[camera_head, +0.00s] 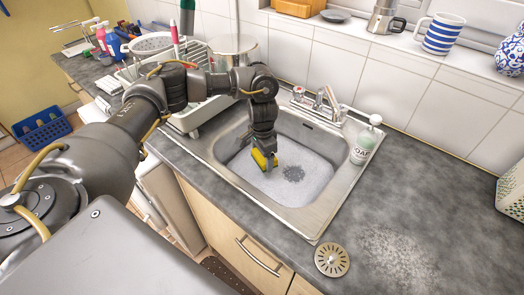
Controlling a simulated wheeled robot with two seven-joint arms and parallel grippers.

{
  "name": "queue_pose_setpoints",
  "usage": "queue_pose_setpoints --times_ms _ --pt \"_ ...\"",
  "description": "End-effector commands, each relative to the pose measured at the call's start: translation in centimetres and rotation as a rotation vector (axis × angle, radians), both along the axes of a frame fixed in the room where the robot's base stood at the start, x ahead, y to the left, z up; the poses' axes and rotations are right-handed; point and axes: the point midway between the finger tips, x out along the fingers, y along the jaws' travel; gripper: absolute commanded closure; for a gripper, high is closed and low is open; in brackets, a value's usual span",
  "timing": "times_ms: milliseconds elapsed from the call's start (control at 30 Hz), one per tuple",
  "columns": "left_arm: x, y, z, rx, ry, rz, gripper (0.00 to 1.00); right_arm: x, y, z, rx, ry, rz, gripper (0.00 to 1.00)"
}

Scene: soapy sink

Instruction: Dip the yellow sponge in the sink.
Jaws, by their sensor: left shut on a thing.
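The yellow sponge (260,161) is in my left gripper (264,156), which is shut on it. The gripper points down inside the left part of the sink (325,217), whose steel basin holds whitish suds (312,180). The sponge is low in the basin, just above or at the suds; I cannot tell whether it touches them. A dark patch shows in the suds just right of the sponge. My right gripper is not in view.
A faucet (332,104) stands at the sink's back edge, and a soap bottle (366,140) at its right corner. A dish rack (190,120) is on the left. A round drain strainer (332,259) lies on the front counter. The right counter is mostly clear.

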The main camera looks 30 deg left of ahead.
Motion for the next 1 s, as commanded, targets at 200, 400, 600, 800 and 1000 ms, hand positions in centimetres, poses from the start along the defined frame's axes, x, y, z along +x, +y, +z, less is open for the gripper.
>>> queue_pose_setpoints --times_ms 200,400,600,800,1000 --pt "-0.1 0.0 -3.2 0.001 0.002 0.001 0.37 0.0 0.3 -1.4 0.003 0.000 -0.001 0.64" --pt "0.0 0.0 -5.7 0.000 0.001 0.001 0.37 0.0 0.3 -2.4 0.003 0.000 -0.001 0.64" --pt "0.0 0.0 -7.7 0.000 0.001 0.000 0.37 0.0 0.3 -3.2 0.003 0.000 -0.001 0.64" --pt "0.0 0.0 -8.9 0.000 0.000 0.000 0.37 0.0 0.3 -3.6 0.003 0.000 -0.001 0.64" --pt "0.0 0.0 -9.2 0.001 0.000 0.000 0.37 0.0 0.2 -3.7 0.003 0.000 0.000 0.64"
